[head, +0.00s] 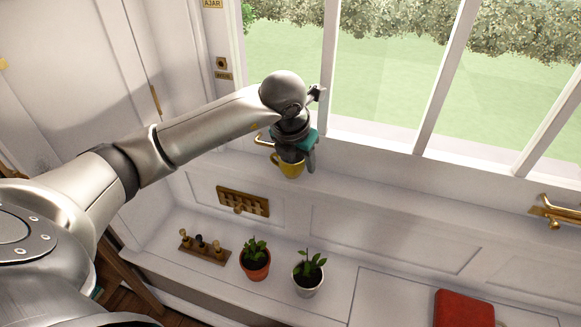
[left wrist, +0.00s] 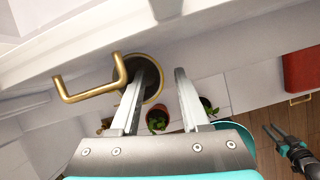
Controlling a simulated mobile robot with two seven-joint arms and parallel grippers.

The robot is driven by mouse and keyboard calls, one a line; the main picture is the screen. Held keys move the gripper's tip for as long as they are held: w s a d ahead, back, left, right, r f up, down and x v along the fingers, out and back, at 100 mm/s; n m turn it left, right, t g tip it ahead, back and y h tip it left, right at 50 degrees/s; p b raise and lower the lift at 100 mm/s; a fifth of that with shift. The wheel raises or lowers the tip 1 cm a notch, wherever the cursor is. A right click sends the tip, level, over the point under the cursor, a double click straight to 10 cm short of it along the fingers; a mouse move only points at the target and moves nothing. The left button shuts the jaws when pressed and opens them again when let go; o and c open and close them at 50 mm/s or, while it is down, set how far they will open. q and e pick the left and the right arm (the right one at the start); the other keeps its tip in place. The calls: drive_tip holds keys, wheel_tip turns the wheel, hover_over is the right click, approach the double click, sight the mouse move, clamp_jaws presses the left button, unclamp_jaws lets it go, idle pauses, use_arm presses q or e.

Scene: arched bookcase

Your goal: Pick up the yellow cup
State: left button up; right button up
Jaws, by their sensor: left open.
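The yellow cup (head: 291,170) stands on the ledge below the window in the head view, its handle toward the left. My left gripper (head: 300,155) is open and points down at the cup, hiding most of its top. In the left wrist view the cup's round rim (left wrist: 158,92) shows from above with a dark inside. One finger of my left gripper (left wrist: 160,90) overlaps the cup opening and the other is to the right of it. I cannot tell whether either touches it. My right gripper (left wrist: 273,131) seems to show small at the lower right of this view, too small to judge.
A brass handle (left wrist: 70,95) is close left of the cup. The ledge right of the cup is clear.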

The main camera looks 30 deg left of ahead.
use_arm(q)
drive_tip(key=shift+w+f, duration=0.2)
drive_tip(key=shift+f, duration=0.3)
clamp_jaws()
idle(0.4)
